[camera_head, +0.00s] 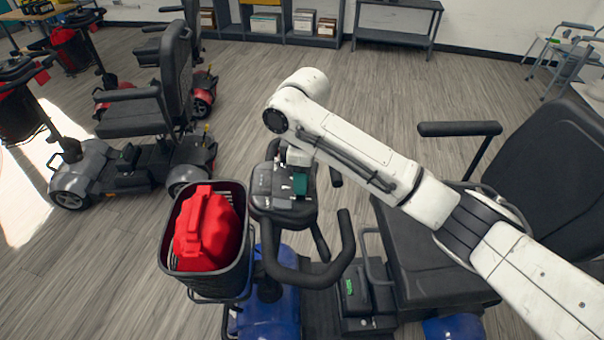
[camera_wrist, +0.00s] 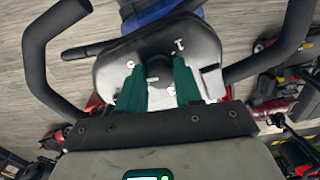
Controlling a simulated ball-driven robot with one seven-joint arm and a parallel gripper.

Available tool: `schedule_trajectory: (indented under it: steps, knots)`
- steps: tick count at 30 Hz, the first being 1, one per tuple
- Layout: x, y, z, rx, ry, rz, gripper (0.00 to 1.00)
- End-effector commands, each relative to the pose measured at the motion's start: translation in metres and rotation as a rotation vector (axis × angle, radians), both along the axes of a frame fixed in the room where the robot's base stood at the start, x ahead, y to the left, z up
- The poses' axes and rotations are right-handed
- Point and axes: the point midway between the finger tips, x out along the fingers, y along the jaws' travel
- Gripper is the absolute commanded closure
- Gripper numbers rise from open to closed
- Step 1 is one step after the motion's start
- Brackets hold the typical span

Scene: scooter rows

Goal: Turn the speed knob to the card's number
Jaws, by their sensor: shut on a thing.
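The speed knob (camera_wrist: 159,68) is a dark round knob on the scooter's grey tiller console (camera_wrist: 112,70). My gripper (camera_wrist: 160,82) has green fingers on either side of the knob and is shut on it. A "1"-like mark shows on the panel beside the knob; other marks and the knob's pointer are hidden or too small to read. A pale card-like patch (camera_wrist: 213,82) sits at the console's right side, with no number readable. In the head view, my gripper (camera_head: 299,184) reaches down onto the console (camera_head: 270,203), where my arm and fingers hide the knob.
Black loop handlebars (camera_head: 310,272) surround the console. A black basket (camera_head: 205,277) with a red bag (camera_head: 207,228) hangs at the left. The scooter's seat (camera_head: 440,255) stands at right. Other scooters (camera_head: 135,115) stand at left; open wood floor lies behind.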

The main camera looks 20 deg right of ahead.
Motion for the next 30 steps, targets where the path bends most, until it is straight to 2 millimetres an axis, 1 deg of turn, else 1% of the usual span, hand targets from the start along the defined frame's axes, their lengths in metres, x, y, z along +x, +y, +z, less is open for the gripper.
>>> schedule_trajectory:
  steps: [3, 30]
  knots:
    - [-0.0002, 0.0005, 0.0021, -0.004, -0.016, 0.110, 0.96]
    - [-0.0013, 0.0002, 0.0009, -0.045, -0.135, 0.956, 0.96]
